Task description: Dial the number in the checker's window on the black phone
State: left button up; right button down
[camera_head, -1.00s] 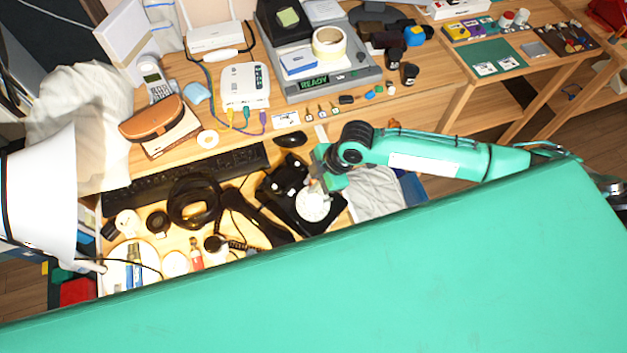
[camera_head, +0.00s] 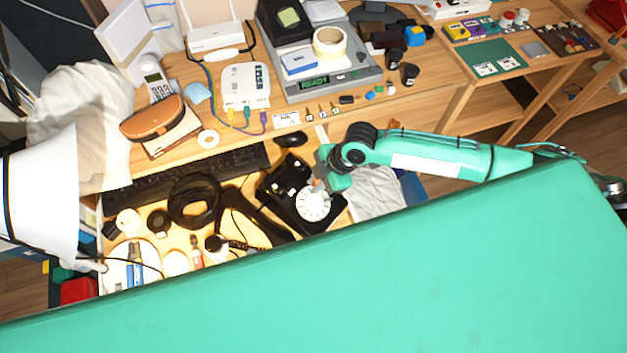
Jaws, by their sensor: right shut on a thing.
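The black phone (camera_head: 276,190) lies on the desk, with its round white dial (camera_head: 313,206) facing up. Its black handset (camera_head: 262,219) appears to lie off to the left on the desk. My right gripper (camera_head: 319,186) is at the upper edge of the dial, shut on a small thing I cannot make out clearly. Whether its tip touches the dial I cannot tell. The checker (camera_head: 372,80) is a grey box at the back; its window (camera_head: 314,84) reads READY in green. My left gripper is not in view.
A black keyboard (camera_head: 185,177), a mouse (camera_head: 291,139) and a black ring-shaped object (camera_head: 194,201) lie close around the phone. Grey cloth (camera_head: 375,192) is to its right. A white lamp shade (camera_head: 38,195) stands at left. A large teal surface, apparently mine, fills the foreground.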

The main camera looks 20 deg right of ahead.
jog(key=shift+d, duration=0.1)
jog(key=shift+s+d+f, duration=0.25)
jog(key=shift+s+d, duration=0.05)
jog(key=shift+d, duration=0.2)
dwell(0.4)
jog(key=shift+s+d+f+p, duration=0.25)
jog(key=shift+s+d+p, duration=0.1)
jog(key=shift+s+d, duration=0.1)
